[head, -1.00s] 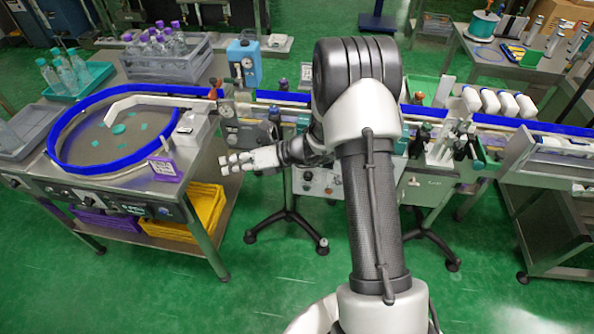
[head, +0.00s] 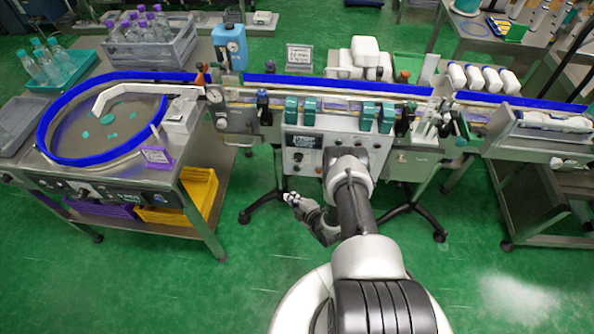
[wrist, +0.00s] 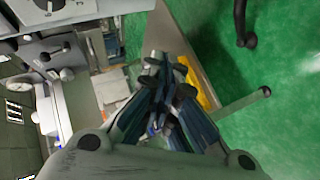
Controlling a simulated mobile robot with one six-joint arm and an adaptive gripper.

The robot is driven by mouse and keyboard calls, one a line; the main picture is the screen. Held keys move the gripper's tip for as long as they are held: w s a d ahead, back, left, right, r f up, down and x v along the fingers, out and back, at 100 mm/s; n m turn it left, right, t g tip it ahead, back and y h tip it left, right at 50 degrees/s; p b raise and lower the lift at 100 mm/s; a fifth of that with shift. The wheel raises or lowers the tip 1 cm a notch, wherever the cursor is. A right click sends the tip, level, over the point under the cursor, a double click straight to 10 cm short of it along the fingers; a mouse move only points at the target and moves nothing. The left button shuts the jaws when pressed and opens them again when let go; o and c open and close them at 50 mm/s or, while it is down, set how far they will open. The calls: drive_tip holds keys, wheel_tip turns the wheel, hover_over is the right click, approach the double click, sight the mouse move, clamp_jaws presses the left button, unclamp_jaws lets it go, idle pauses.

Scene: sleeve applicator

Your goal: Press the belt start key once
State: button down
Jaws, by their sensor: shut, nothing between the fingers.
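The control panel (head: 312,155) is a pale box under the middle of the conveyor (head: 345,92) in the head view. It carries a dark display and several small knobs or keys. My forearm hides its right part, and I cannot tell which control is the belt start key. My gripper (head: 292,198) is in front of and below the panel, at its lower left, apart from it and over the green floor. In the wrist view my gripper (wrist: 167,75) has its fingers together with nothing between them.
A round table with a blue rim (head: 60,158) stands at left, above a yellow crate (head: 199,190). Green blocks (head: 291,110) stand along the conveyor front. Black stand legs (head: 258,206) reach onto the floor. The floor in front is clear.

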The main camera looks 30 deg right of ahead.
sight(297, 170)
drive_tip(key=w+d+b, duration=0.4)
drive_tip(key=w+d, duration=0.1)
drive_tip(key=w, duration=0.2)
drive_tip(key=shift+w+b, duration=0.2)
drive_tip(key=shift+b, duration=0.1)
idle(0.4)
drive_tip(key=shift+w, duration=0.1)
idle(1.1)
drive_tip(key=shift+w+d+b, duration=0.2)
drive_tip(key=shift+b, duration=0.4)
